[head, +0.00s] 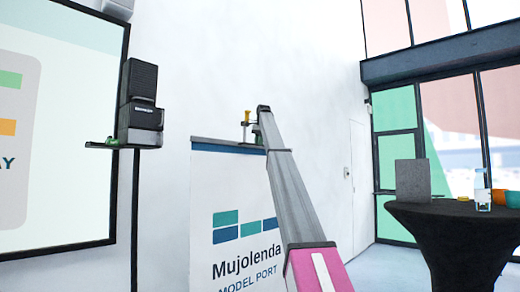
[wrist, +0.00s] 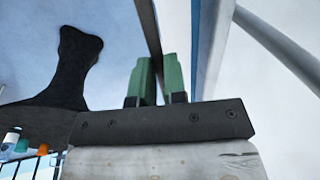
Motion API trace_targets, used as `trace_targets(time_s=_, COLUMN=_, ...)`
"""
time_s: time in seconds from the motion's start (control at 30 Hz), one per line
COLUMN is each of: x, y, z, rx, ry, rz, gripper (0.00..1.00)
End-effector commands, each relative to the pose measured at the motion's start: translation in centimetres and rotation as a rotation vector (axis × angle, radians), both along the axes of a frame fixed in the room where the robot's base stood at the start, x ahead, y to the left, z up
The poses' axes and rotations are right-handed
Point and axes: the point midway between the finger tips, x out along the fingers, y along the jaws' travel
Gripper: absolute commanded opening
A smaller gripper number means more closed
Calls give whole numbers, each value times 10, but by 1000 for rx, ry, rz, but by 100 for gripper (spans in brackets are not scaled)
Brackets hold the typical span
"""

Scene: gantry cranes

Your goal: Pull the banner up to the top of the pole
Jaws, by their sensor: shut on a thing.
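The white banner (head: 222,180) hangs spread out, with a dark blue band at its upper edge and the print "Mujolenda MODEL PORT". A grey rail (head: 222,142) runs along its top. A small yellow-topped upright piece (head: 247,118) rises above the rail near its right end; it may be the pole's top. My gripper (head: 258,135) is at the rail's right end, largely hidden by my arm. In the wrist view, my green fingers (wrist: 157,76) are shut on a thin dark bar (wrist: 149,28), which appears to be the rail.
A black speaker (head: 140,105) on a stand and a large screen (head: 55,120) are at the left. A black-draped round table (head: 455,235) with a grey block (head: 412,180) and cups (head: 500,196) stands at the right. The white wall behind the banner is bare.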

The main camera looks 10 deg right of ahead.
Motion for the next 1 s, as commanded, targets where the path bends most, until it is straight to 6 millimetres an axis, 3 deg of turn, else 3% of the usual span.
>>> trace_targets(time_s=0.37, x=2, y=-1, z=3, rx=-3, ry=-5, rz=-3, gripper=0)
trace_targets(time_s=0.4, x=2, y=-1, z=3, rx=-3, ry=-5, rz=-3, gripper=19)
trace_targets(time_s=0.47, x=2, y=-1, z=3, rx=-3, ry=-5, rz=-3, gripper=38)
trace_targets(time_s=0.8, x=0, y=0, z=0, rx=-1, ry=-2, rz=-1, gripper=38)
trace_targets(time_s=1.0, x=-12, y=-1, z=-21, rx=0, ry=2, rz=0, gripper=38)
